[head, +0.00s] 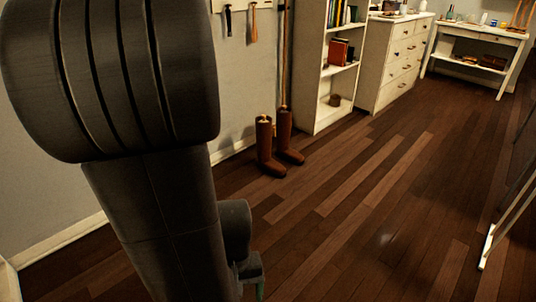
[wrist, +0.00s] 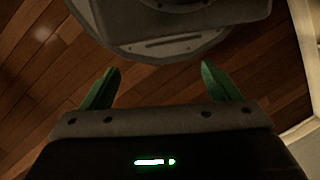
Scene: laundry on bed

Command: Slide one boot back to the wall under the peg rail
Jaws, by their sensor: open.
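Two brown boots stand upright on the dark wood floor near the wall. The left boot (head: 266,148) stands a little nearer to me, and the right boot (head: 288,138) is closer to the white bookcase. The peg rail (head: 238,5) is on the wall above and left of them, at the top edge of the head view. My gripper (wrist: 159,85) is open and empty, its two green fingers apart in the wrist view. In the head view it is mostly hidden at the bottom, low and well short of the boots. No boot shows in the wrist view.
A white bookcase (head: 313,68) stands right of the boots, with a white chest of drawers (head: 392,62) beyond it. A white table (head: 477,35) is at the far right. A white frame leg (head: 487,247) stands at the right edge. The middle floor (head: 370,200) is clear.

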